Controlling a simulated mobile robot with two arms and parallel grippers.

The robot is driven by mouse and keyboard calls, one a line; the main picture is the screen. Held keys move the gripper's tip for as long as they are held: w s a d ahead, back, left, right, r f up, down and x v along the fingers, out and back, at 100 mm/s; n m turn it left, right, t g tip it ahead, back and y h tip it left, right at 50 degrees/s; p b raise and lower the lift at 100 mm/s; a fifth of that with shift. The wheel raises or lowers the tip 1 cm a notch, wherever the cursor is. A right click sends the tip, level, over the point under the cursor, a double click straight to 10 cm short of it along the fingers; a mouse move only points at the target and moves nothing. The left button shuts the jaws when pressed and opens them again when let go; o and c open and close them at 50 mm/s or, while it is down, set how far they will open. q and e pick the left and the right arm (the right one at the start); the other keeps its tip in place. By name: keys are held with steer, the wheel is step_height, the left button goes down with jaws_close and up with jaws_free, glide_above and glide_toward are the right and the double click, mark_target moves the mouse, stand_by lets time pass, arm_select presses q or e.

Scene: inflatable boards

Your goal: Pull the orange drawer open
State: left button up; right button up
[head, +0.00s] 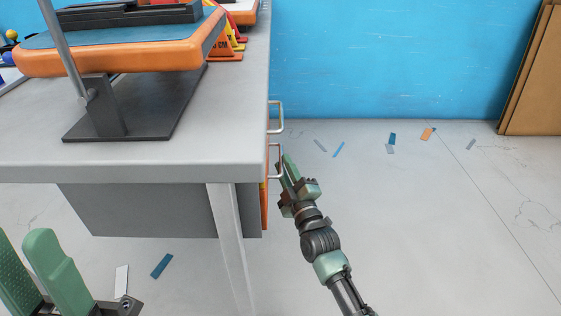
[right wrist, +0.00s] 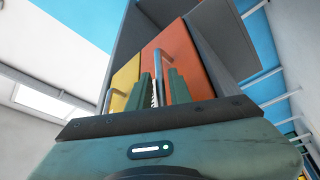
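The orange drawer (right wrist: 185,75) shows its front in the right wrist view; in the head view only a thin orange edge (head: 265,206) shows under the desk top. Its silver bar handle (right wrist: 158,58) stands out from the front, and it also shows in the head view (head: 272,160). My right gripper (head: 285,170) is at this handle, its green fingers (right wrist: 162,92) parted on either side of the bar, with a gap visible between them. Whether a finger touches the bar is unclear. My left gripper (head: 40,275) is open and empty at the lower left.
A yellow drawer (right wrist: 126,78) with its own handle (right wrist: 107,101) is beside the orange one. A grey desk (head: 150,165) carries an orange-edged board (head: 120,58) on a stand. The floor (head: 430,220) to the right is clear except for flat scraps.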

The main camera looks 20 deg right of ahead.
steer(key=shift+b+x, duration=0.4)
steer(key=shift+x, duration=1.1)
steer(key=shift+c, duration=0.3)
jaws_close()
